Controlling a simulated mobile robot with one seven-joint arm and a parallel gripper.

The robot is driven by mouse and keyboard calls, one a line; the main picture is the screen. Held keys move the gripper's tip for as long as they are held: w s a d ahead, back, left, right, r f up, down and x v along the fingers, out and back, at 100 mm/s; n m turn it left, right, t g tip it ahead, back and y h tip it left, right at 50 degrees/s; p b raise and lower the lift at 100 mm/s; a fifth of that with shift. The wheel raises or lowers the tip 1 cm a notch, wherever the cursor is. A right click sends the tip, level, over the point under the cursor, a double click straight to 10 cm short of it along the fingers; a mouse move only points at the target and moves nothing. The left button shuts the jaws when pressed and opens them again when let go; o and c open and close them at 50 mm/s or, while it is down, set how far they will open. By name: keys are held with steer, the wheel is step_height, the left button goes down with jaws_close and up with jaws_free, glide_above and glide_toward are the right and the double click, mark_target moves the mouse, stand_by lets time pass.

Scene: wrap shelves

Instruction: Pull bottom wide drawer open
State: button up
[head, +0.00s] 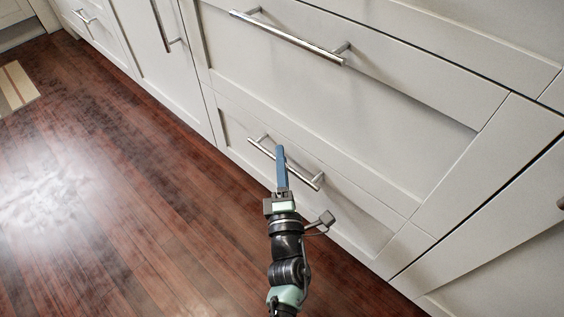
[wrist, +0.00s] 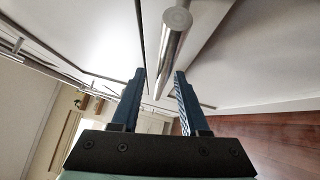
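The bottom wide drawer (head: 355,215) is a white panel low in the cabinet front, and it looks shut, flush with its surroundings. Its silver bar handle (head: 303,178) runs slantwise across the panel. My gripper (head: 280,152) is at the handle, its blue fingers crossing the middle of the bar in the head view and hiding part of it. In the wrist view my gripper (wrist: 159,74) is open, and the handle (wrist: 171,45) passes through the gap between the two fingers. Neither finger clearly touches the bar.
A larger drawer with its own bar handle (head: 290,38) is above. More cabinet fronts with handles stand to the left, and another panel (head: 510,240) is at the right. The dark wooden floor (head: 120,220) is clear in front; a pale mat (head: 15,85) lies far left.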

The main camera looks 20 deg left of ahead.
jaws_close()
stand_by(1.3)
